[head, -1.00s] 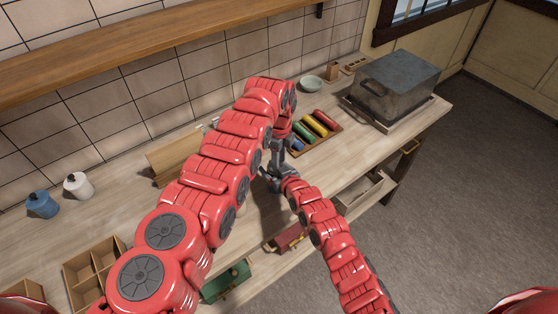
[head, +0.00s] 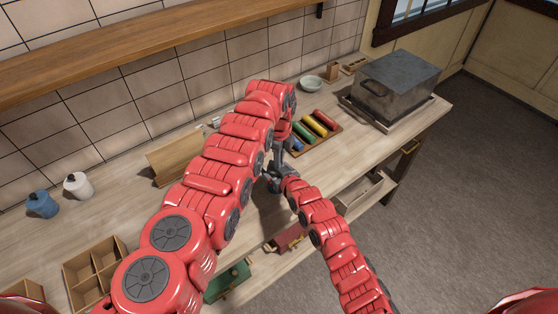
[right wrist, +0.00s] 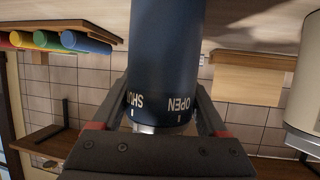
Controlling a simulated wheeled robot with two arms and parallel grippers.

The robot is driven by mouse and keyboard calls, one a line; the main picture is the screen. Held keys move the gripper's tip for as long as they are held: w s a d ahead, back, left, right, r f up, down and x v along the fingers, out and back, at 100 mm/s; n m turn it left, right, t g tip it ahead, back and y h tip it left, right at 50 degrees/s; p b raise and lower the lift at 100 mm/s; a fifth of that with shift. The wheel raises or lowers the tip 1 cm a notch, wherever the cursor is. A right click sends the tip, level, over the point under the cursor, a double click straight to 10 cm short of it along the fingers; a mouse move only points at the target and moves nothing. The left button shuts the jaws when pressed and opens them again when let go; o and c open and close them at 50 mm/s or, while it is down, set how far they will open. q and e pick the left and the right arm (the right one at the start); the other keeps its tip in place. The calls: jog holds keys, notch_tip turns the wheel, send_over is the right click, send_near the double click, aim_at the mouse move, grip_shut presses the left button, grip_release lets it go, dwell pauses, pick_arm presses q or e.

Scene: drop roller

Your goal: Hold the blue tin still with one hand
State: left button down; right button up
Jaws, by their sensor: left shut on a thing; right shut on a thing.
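The blue tin (right wrist: 165,55) fills the middle of the right wrist view, a dark blue cylinder marked SHUT and OPEN near a pale metal end. My right gripper (right wrist: 160,115) is shut on it, one finger on each side by the lettering. In the head view my right gripper (head: 274,182) is low over the counter, and the tin is mostly hidden by my arms. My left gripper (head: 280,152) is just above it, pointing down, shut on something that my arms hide. The tin's far end runs out of the wrist view.
A tray of coloured rollers (head: 317,126) and a grey metal box (head: 398,82) stand to the right. A blue jar (head: 41,204), a white jar (head: 77,186) and a divided wooden box (head: 92,270) are at left.

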pick_arm(q)
jog(key=shift+d, duration=0.1)
jog(key=shift+n, duration=0.8)
jog(key=c, duration=0.9)
grip_release()
jog(key=shift+r, duration=0.15)
notch_tip(320, 180, up, 12)
